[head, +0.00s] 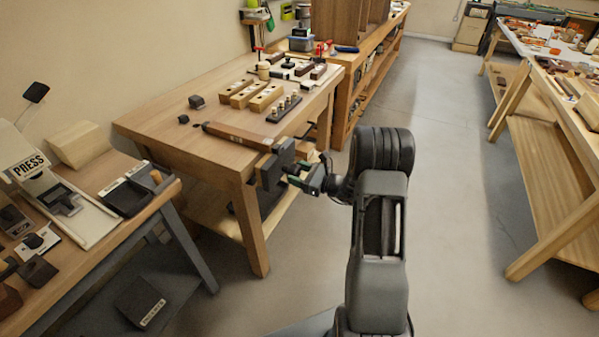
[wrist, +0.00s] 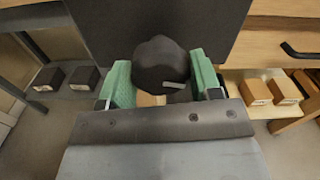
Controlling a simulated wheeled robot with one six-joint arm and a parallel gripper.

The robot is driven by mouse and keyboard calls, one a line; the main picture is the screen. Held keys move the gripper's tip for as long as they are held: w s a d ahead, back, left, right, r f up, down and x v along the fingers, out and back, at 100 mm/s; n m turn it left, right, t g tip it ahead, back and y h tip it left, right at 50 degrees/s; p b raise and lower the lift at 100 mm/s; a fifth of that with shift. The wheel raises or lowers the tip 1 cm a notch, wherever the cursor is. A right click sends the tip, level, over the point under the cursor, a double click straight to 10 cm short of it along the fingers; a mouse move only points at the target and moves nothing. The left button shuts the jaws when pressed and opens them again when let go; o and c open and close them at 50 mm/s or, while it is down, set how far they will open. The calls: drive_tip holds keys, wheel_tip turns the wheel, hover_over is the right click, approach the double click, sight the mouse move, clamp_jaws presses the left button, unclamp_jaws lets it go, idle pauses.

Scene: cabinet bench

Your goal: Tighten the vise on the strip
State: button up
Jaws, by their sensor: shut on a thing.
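The dark vise (head: 272,170) is fixed at the near right end of the wooden bench, its flat plate facing my arm. A long brown strip (head: 238,136) lies along the bench top and reaches to the vise; the head view does not show whether the jaws press on it. In the wrist view the vise's dark plate (wrist: 160,18) fills the upper middle, with a round dark knob (wrist: 160,62) in front of it. My gripper (head: 308,180) has green fingers, one on each side of the knob, and is shut on it. The knob has a pale mark at its lower right.
The bench top (head: 170,128) carries wooden blocks (head: 265,98) and a dark rack of pegs (head: 284,107) behind the vise. A side bench with a press (head: 40,185) stands at left. The floor (head: 450,190) to the right is clear.

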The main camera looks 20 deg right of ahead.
drive_tip(key=shift+m+p, duration=0.75)
drive_tip(key=shift+m, duration=0.35)
drive_tip(key=shift+r+m+p, duration=0.1)
drive_tip(key=shift+m+p, duration=0.2)
drive_tip(key=shift+m+p, duration=0.45)
drive_tip(key=shift+m, duration=0.05)
drive_tip(key=shift+m+p, duration=0.6)
drive_tip(key=shift+m, duration=0.3)
drive_tip(key=shift+m, duration=0.3)
drive_tip(key=shift+a+m+p, duration=0.1)
drive_tip(key=shift+m+p, duration=1.1)
drive_tip(key=shift+m, duration=0.2)
